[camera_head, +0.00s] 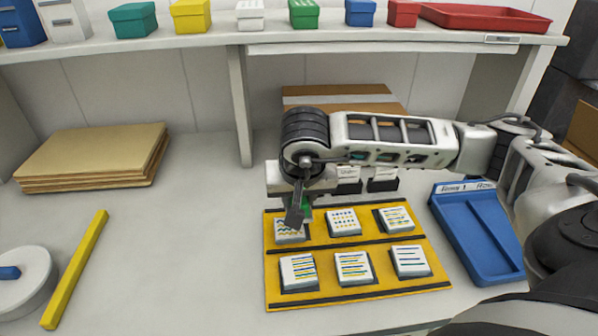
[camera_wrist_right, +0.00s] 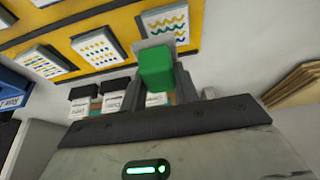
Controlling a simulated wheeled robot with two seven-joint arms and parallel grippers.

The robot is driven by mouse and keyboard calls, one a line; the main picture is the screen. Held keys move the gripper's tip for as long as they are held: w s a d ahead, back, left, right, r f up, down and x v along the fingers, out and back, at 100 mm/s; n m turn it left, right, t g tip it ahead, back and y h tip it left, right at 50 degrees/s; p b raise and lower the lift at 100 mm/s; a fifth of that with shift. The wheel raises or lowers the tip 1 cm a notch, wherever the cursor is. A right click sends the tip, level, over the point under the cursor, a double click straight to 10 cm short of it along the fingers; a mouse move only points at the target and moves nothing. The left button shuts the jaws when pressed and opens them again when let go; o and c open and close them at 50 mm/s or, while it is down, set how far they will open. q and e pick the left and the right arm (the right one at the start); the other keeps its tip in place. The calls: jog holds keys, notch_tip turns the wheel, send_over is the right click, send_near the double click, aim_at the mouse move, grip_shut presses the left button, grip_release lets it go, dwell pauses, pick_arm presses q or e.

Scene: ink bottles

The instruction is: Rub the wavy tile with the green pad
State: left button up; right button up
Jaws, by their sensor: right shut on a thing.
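The wavy tile (camera_head: 289,236) lies at the back left of the yellow board (camera_head: 372,292), partly hidden by my right gripper. It also shows in the right wrist view (camera_wrist_right: 166,20), with yellow and teal wavy lines. My right gripper (camera_head: 299,208) is shut on the green pad (camera_wrist_right: 156,68), holding it between its fingers. In the head view only a sliver of the pad (camera_head: 307,203) shows. The pad is at the wavy tile's back edge; I cannot tell whether it touches the tile. My left gripper is out of view.
Several other patterned tiles, such as a dotted one (camera_head: 343,222), sit on the board. White-labelled bottles (camera_wrist_right: 111,101) stand behind it. A blue tray (camera_head: 478,235) is at the right, a yellow bar (camera_head: 75,268) and brown boards (camera_head: 92,157) at the left. A shelf (camera_head: 200,47) spans the back.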

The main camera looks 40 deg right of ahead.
jog(key=shift+r+p, duration=1.1)
jog(key=shift+r, duration=1.25)
